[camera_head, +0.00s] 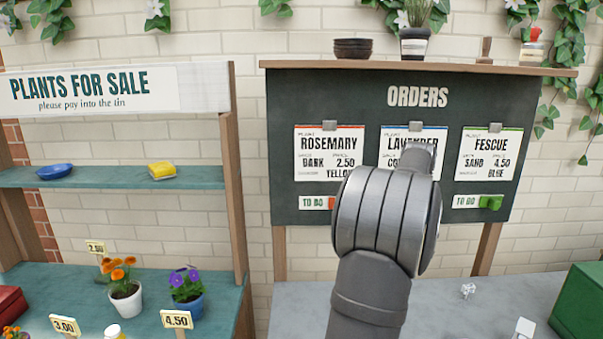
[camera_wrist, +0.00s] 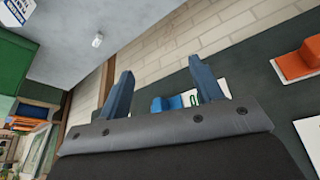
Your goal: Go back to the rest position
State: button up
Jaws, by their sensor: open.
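My gripper (camera_wrist: 160,76) is open in the wrist view, its two blue-grey fingers apart with nothing held between them. A blue slider block (camera_wrist: 172,103) on the board shows between the fingers; I cannot tell how far it is from them. In the head view my arm rises in front of the dark orders board (camera_head: 290,95) and hides the fingers. The arm covers much of the middle LAVENDER card (camera_head: 425,134) and the strip below it.
The ROSEMARY card (camera_head: 318,144) and FESCUE card (camera_head: 490,150) hang either side, with a green slider (camera_head: 490,203) under FESCUE. An orange slider (camera_wrist: 300,62) shows at right in the wrist view. A green box (camera_head: 580,305) stands at right on the grey bench (camera_head: 300,310). Potted flowers stand left.

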jog(key=w+a+r+n, duration=0.1)
jog(key=w+a+r, duration=0.1)
jog(key=a, duration=0.5)
jog(key=w+a+r, duration=0.1)
jog(key=a+r, duration=0.2)
jog(key=a, duration=0.4)
jog(key=shift+w+r+n+y, duration=0.25)
jog(key=shift+w+n+y, duration=0.15)
jog(key=shift+o, duration=0.2)
jog(key=shift+a, duration=0.1)
